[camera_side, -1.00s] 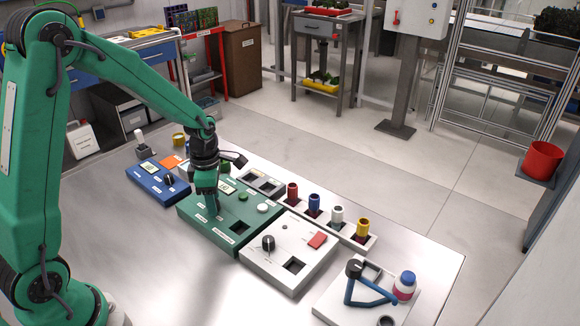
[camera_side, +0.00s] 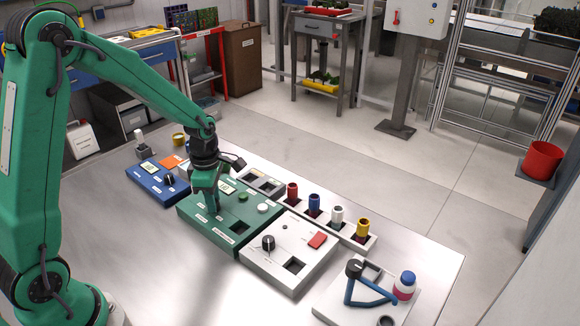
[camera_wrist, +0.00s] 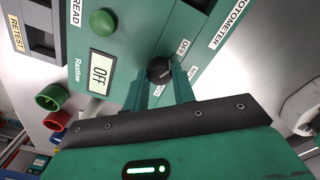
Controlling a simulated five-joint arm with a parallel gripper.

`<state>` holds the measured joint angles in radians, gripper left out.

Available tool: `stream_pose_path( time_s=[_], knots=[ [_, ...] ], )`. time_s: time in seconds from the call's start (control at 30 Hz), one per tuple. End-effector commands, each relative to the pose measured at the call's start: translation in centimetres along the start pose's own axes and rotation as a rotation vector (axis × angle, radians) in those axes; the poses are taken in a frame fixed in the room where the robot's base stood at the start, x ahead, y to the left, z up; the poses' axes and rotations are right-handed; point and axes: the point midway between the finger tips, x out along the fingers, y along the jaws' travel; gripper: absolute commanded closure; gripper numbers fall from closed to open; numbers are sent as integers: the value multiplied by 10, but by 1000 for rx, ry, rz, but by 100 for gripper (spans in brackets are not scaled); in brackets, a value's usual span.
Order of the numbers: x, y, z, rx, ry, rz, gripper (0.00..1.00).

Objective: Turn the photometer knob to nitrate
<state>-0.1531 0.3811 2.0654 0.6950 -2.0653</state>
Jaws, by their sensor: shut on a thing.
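The photometer is a green box (camera_side: 200,222) in the middle of the bench in the side view. In the wrist view its face (camera_wrist: 135,35) carries a display (camera_wrist: 100,71) reading OFF and a green READ button (camera_wrist: 103,23). The black photometer knob (camera_wrist: 161,69) sits between my fingertips, with an OFF label beside it. Other labels around it are partly hidden by my fingers. My gripper (camera_wrist: 161,84) is shut on the knob. In the side view my gripper (camera_side: 217,209) points down at the photometer and hides the knob.
A blue box with a dial (camera_side: 160,188) stands left of the photometer. A white box with a black knob and red button (camera_side: 290,268) stands right. The bench front is clear.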

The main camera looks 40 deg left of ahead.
Motion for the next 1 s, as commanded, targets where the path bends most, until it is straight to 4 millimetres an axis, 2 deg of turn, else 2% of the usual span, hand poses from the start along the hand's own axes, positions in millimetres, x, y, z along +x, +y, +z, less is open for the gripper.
stream_pose_path(
  time_s=[1.0],
  knots=[
    [-1, 0, 0, 897, 0, -1, 97]
  ],
)
